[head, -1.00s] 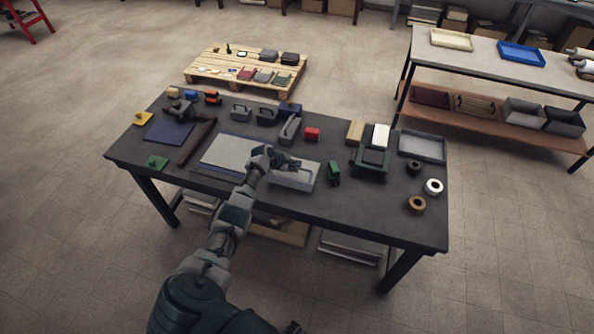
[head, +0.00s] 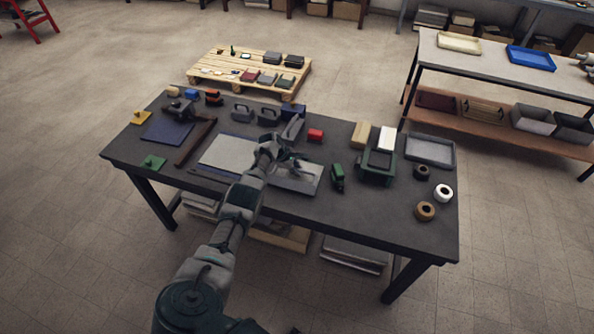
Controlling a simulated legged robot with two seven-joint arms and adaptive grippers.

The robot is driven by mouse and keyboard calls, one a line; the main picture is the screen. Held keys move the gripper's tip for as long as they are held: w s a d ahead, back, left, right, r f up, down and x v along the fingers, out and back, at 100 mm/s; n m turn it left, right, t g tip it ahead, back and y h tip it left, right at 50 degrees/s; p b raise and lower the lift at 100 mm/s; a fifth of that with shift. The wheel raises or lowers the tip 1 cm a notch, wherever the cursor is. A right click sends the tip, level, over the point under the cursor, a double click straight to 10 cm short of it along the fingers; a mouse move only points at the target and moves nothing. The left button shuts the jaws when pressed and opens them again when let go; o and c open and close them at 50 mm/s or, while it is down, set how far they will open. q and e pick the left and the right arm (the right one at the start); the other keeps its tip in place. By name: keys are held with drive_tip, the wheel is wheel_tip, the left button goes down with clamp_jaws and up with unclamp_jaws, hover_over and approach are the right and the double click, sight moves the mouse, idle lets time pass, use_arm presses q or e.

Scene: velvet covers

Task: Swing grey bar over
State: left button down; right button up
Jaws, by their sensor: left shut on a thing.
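My left gripper (head: 292,165) is over the dark table, at a low light-grey block (head: 299,183) near the middle. Its fingers point right and are shut on the grey bar at that block. The bar is small here and mostly hidden by the fingers, so its tilt cannot be told. The near side of the block shows below the gripper. My forearm and wrist reach up from the bottom of the head view and cover part of the pale grey sheet (head: 225,153) left of the block. My right gripper is not in view.
A grey handled piece (head: 292,131) stands behind the gripper, with a red block (head: 315,135) right of it. Tape rolls (head: 425,211) lie near the right edge. The front strip is clear.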

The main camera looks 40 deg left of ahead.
use_arm(q)
drive_tip(key=c, duration=1.2)
unclamp_jaws()
drive_tip(key=shift+w+a+r, duration=0.15)
drive_tip(key=shift+w+r, duration=0.1)
drive_tip(key=shift+r, duration=0.1)
drive_tip(key=shift+c, duration=0.2)
drive_tip(key=shift+o, duration=0.5)
drive_tip(key=shift+s+f, duration=0.1)
drive_tip(key=shift+f, duration=0.1)
drive_tip(key=v, duration=1.1)
drive_tip(key=shift+r, duration=0.35)
drive_tip(key=shift+s+a, duration=0.1)
drive_tip(key=shift+a, duration=0.05)
